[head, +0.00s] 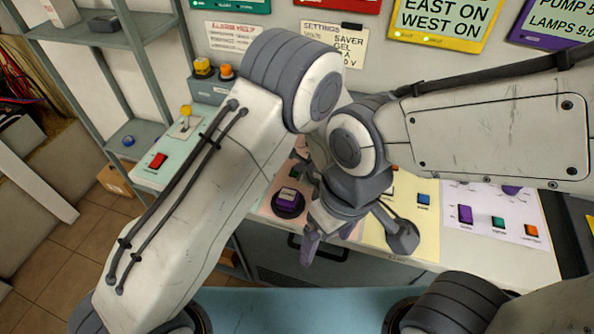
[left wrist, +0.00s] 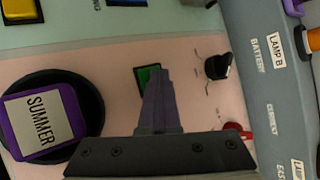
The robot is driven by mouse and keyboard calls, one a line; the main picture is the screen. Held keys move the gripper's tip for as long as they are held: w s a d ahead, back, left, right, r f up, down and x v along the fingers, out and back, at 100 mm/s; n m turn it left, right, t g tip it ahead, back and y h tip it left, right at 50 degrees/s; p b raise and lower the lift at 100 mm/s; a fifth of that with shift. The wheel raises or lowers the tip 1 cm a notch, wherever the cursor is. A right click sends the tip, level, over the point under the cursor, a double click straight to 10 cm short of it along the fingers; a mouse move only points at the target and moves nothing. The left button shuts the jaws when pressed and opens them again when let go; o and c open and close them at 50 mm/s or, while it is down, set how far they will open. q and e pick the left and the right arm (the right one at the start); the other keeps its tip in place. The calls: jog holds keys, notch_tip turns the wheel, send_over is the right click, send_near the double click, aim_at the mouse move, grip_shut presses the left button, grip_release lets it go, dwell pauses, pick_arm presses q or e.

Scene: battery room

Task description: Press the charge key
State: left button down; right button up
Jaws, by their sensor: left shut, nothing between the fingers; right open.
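No key label reading "charge" is legible. A green key (left wrist: 146,76) sits on the pink panel (left wrist: 205,125) in the left wrist view. My left gripper (left wrist: 157,75) is shut and empty, its tips over this key and hiding part of it; I cannot tell whether they touch. In the head view the green key (head: 297,173) is small, and my left gripper is mostly hidden behind the arm joints. My right gripper (head: 352,245) is open and empty, low over the front of the counter, one finger near the pink panel and one near the yellow panel.
A purple block marked SUMMER (left wrist: 36,122) on a round black base stands beside the green key. A black knob (left wrist: 218,66) and a red-handled part (left wrist: 236,131) are on the other side. A blue key (head: 423,199) is on the yellow panel. My arms cross closely above the counter.

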pick_arm(q)
jog(key=shift+r, duration=0.15)
jog(key=shift+r+p, duration=0.3)
jog(key=shift+r, duration=0.4)
jog(key=shift+r, duration=0.1)
jog(key=shift+r+p, duration=1.4)
jog(key=shift+r, duration=1.05)
